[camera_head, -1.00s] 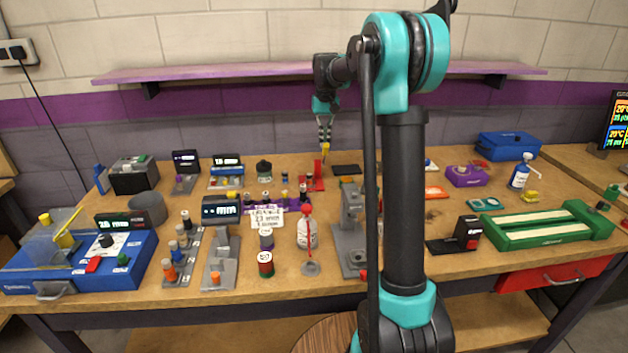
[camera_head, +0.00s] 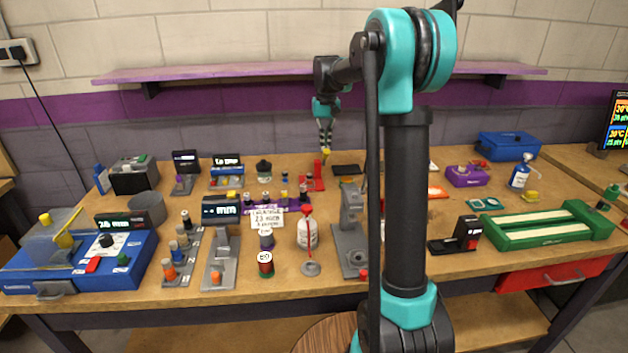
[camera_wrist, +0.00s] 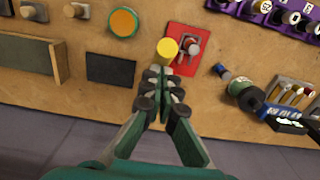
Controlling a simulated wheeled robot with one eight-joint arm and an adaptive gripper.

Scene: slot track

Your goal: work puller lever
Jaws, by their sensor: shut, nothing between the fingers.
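The puller is a small red device (camera_head: 318,174) at the back middle of the bench. Its lever has a yellow knob (camera_head: 326,153) at the top. In the wrist view its red base plate (camera_wrist: 189,47) carries a grey part, and the yellow knob (camera_wrist: 167,50) stands at its left edge. My gripper (camera_head: 325,146) is above and behind the device, fingers pointing down. In the wrist view the fingertips (camera_wrist: 162,74) are together right beside the yellow knob. Whether they touch it cannot be told. The lever's shaft is largely hidden behind the knob there.
A dark flat pad (camera_wrist: 110,68) lies left of the red plate in the wrist view. A small blue-capped item (camera_wrist: 221,71) and a green-black cylinder (camera_wrist: 242,92) are to its right. A purple rack (camera_wrist: 262,10) is beyond. Bare wood surrounds the plate.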

